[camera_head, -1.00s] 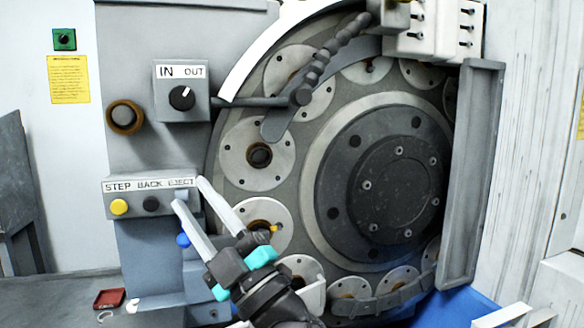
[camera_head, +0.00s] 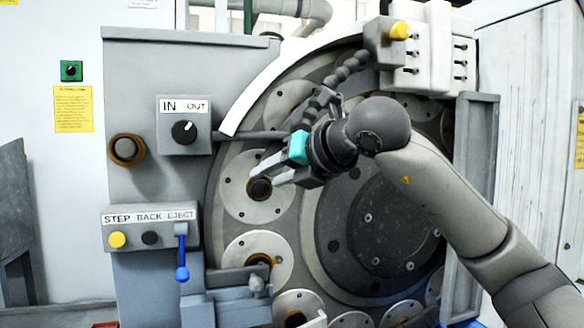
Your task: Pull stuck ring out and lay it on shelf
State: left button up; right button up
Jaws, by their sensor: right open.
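The grinder's round face holds several pale carrier discs with holes. A dark ring (camera_head: 260,189) sits in the hole of the left-hand disc (camera_head: 237,203). My right gripper (camera_head: 264,176) is open and empty. Its fingertips point left and overlap this disc in the picture, just by the ring; contact cannot be told. A brownish ring (camera_head: 260,260) shows in the disc below, partly hidden by a grey bracket. Which ring is stuck cannot be told. I cannot identify the shelf. My left gripper is not in view.
A jointed hose (camera_head: 335,80) hangs close above my right gripper. At left are the IN/OUT knob (camera_head: 184,131), the STEP BACK yellow button (camera_head: 117,240) and the EJECT lever with a blue ball (camera_head: 182,274), hanging down. A grey guard (camera_head: 482,150) stands at right.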

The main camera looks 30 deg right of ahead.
jog(key=shift+m+h, duration=0.7)
jog(key=shift+h, duration=0.2)
jog(key=d+x, duration=0.1)
jog(key=x, duration=0.3)
jog(key=d+p+x, duration=0.1)
jog(key=x, duration=0.4)
jog(key=d+r+p+x, duration=0.1)
jog(key=x, duration=0.4)
jog(key=shift+w+d, duration=0.1)
jog(key=shift+w, duration=0.25)
grip_shut()
jog(key=shift+s+a+b, duration=0.25)
jog(key=shift+s+b, duration=0.5)
jog(key=shift+s, duration=0.25)
jog(key=shift+s+a+b, duration=0.25)
jog(key=shift+s+b, duration=0.5)
jog(key=shift+s, duration=0.25)
jog(key=shift+s+a+b, duration=0.25)
jog(key=shift+s+b, duration=0.35)
jog(key=shift+s, duration=0.2)
jog(key=shift+s+a+b, duration=0.2)
jog(key=shift+s+b, duration=0.35)
jog(key=shift+s, duration=0.3)
